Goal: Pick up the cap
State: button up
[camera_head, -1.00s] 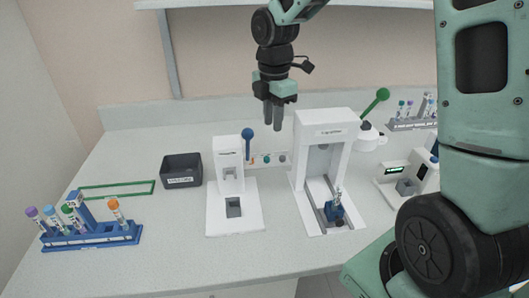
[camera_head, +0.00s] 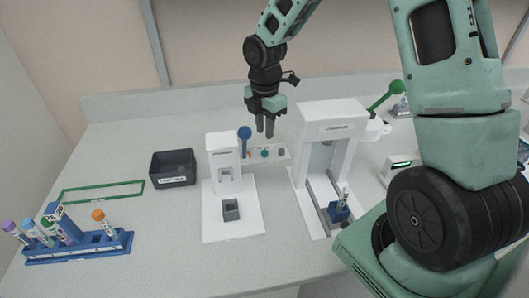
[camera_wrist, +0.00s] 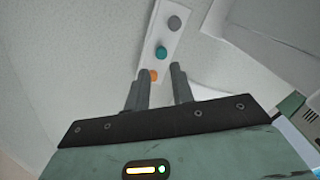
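Several small caps lie in a row on a white strip (camera_head: 289,157) behind the two white machines. In the wrist view they are an orange cap (camera_wrist: 151,75), a teal cap (camera_wrist: 161,53) and a grey cap (camera_wrist: 174,23). In the head view the teal cap (camera_head: 264,153) and grey cap (camera_head: 281,152) show; the orange one is partly hidden by the left machine. My gripper (camera_head: 265,133) points down above the strip. Its fingers (camera_wrist: 159,72) are apart with nothing held, and the orange cap shows between their tips, nearer the left finger.
The left white machine (camera_head: 222,150) with a blue-knobbed lever (camera_head: 244,133) and the taller right machine (camera_head: 333,119) stand in front of the strip. A dark bin (camera_head: 173,168) stands left. A blue tube rack (camera_head: 80,247) is at the front left. Bare table lies behind the bin.

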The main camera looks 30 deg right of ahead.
aim_at(265, 151)
notch_tip(265, 151, down, 7)
jog(key=shift+s+a+f+p, duration=0.1)
jog(key=shift+f+p, duration=0.1)
jog(key=shift+p, duration=0.4)
jog(key=c, duration=0.4)
